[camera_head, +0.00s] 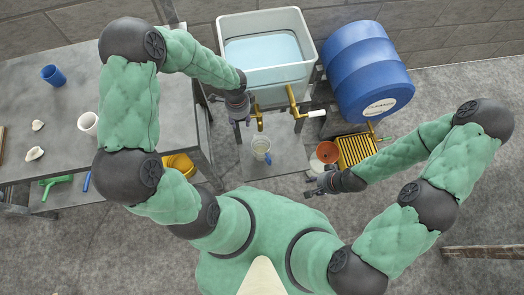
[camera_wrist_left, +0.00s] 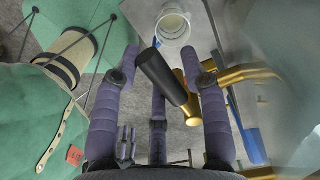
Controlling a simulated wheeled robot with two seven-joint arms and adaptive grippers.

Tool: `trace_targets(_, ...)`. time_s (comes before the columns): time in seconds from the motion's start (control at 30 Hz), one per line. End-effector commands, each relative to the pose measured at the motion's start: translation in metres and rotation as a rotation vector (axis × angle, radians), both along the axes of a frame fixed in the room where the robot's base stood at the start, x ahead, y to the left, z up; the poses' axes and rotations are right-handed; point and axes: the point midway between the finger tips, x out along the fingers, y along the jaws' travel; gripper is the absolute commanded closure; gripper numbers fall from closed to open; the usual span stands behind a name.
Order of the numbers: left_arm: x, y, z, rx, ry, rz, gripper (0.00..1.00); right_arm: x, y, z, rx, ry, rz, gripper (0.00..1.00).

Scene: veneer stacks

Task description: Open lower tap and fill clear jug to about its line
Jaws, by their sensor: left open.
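A white tank (camera_head: 308,72) of pale blue water has two brass taps on its front. The left tap (camera_head: 258,116) has a black lever (camera_wrist_left: 160,76) in the left wrist view; the other tap (camera_head: 292,97) has a white handle (camera_head: 316,113). My left gripper (camera_head: 240,121) is open, its fingers on either side of the black lever, with no clear grip on it. The clear jug (camera_head: 261,148) stands upright below the left tap and also shows in the left wrist view (camera_wrist_left: 173,27). Its line and water level are too small to read. My right gripper (camera_head: 308,186) looks open and empty.
A blue barrel (camera_head: 366,68) lies right of the tank, above a yellow slatted crate (camera_head: 357,151). An orange pot (camera_head: 327,151) stands near my right gripper. The grey table (camera_head: 62,110) at left holds a blue cup (camera_head: 53,75) and a white cup (camera_head: 88,123).

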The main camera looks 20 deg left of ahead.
Motion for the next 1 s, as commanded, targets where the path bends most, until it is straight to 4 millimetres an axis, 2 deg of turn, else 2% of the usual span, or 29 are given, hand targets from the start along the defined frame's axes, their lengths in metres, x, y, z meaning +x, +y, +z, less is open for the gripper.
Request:
trace_targets(0.17, 0.002, 0.001, 0.007, 0.001, -0.005, 0.0, 0.57, 0.0, 0.0, 0.006, 0.0, 0.0, 0.0, 0.6)
trace_targets(0.9, 0.001, 0.0, 0.069, 0.0, 0.0, 0.0, 0.57, 0.0, 0.0, 0.059, 0.0, 0.0, 0.0, 0.6)
trace_targets(1.0, 0.0, 0.0, 0.072, 0.0, 0.0, 0.0, 0.57, 0.0, 0.0, 0.061, 0.0, 0.0, 0.0, 0.6)
